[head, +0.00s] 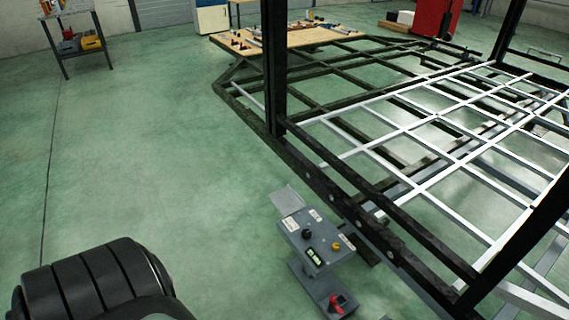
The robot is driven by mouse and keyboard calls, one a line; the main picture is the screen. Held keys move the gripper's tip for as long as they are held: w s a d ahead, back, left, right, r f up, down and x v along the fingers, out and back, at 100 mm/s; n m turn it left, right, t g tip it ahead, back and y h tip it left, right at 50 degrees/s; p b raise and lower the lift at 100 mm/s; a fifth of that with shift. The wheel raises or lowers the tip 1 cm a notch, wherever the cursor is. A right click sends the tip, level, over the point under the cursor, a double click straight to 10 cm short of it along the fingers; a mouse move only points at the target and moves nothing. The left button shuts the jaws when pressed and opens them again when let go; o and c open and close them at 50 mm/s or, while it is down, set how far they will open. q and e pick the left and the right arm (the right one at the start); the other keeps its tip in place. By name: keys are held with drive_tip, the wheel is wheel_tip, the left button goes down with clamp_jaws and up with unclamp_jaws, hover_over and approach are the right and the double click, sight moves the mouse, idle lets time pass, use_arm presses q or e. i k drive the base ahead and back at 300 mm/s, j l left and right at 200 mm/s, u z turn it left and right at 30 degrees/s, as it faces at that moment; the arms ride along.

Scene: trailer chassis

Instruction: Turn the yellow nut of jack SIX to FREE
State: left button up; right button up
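A grey jack control box (316,240) stands beside the dark chassis rail, at the lower middle of the head view. A small yellow part (335,246), perhaps the nut, sits on its top face. A black knob (307,233) and a small display (314,256) are near it. White labels are on the box, too small to read, so I cannot tell whether this is jack SIX or how the nut is set. A red part (337,302) sits on a lower grey piece. Neither of my grippers is in view.
The trailer chassis (352,211) with black posts and white cross bars fills the right side. A wooden workbench (300,40) with small parts stands at the back, and a tool shelf (80,46) at the upper left. The green floor on the left is clear.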

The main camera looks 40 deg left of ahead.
sight(335, 245)
drive_tip(key=u, duration=0.85)
drive_tip(key=i+j, duration=0.15)
drive_tip(key=j, duration=0.2)
drive_tip(key=i+j+z, duration=0.15)
drive_tip(key=j, duration=0.2)
drive_tip(key=i+j, duration=0.1)
drive_tip(key=j, duration=0.25)
drive_tip(key=i+j+z, duration=0.15)
drive_tip(key=j, duration=0.55)
drive_tip(key=i+z, duration=0.05)
drive_tip(key=i, duration=0.05)
